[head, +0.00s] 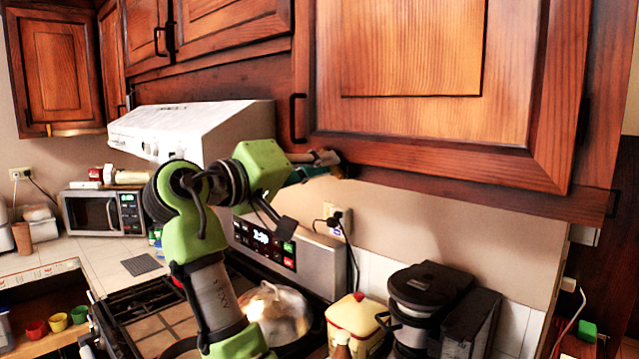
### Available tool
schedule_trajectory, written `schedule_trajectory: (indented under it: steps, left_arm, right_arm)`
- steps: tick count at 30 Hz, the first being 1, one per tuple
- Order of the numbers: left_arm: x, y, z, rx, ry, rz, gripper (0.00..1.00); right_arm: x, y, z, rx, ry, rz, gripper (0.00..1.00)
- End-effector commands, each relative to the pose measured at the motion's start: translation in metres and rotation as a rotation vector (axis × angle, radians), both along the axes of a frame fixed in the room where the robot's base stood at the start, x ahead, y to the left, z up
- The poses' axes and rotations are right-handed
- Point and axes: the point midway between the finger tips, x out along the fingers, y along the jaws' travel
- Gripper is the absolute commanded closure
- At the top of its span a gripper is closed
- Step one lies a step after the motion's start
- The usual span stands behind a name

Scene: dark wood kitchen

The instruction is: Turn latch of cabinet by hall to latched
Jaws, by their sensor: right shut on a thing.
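The large wooden cabinet (430,140) fills the upper right of the head view, with its door closed or nearly so. A black handle (293,118) is on the door's left edge. A small brown piece that looks like the latch (326,156) shows at the cabinet's lower left edge. My right gripper (322,170) is at this piece, just under the cabinet's bottom, and is shut on it. The green arm joint partly hides the fingers, and the latch's exact angle is hard to tell. My left gripper is not in view.
A white range hood (190,128) is left of my arm, above the stove (150,315). A bag-like bundle (275,312), a yellow container (356,318) and a black coffee maker (428,290) stand below. A microwave (103,212) is on the left counter.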

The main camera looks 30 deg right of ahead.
Motion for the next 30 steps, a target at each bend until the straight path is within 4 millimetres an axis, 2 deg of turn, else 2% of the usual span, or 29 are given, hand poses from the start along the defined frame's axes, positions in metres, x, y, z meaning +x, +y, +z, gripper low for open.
schedule_trajectory:
  steps: [1,12,21,30]
  left_arm:
    - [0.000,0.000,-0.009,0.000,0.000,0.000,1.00]
    - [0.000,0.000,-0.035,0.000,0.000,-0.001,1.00]
    - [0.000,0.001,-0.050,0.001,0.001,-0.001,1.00]
    - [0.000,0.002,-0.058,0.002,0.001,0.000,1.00]
  right_arm:
    - [-0.001,0.000,-0.003,0.015,-0.042,0.000,1.00]
    - [-0.007,-0.003,0.002,0.132,-0.372,0.000,1.00]
    - [-0.012,-0.004,0.004,0.215,-0.609,0.000,1.00]
    - [-0.015,-0.006,0.006,0.268,-0.759,0.000,1.00]
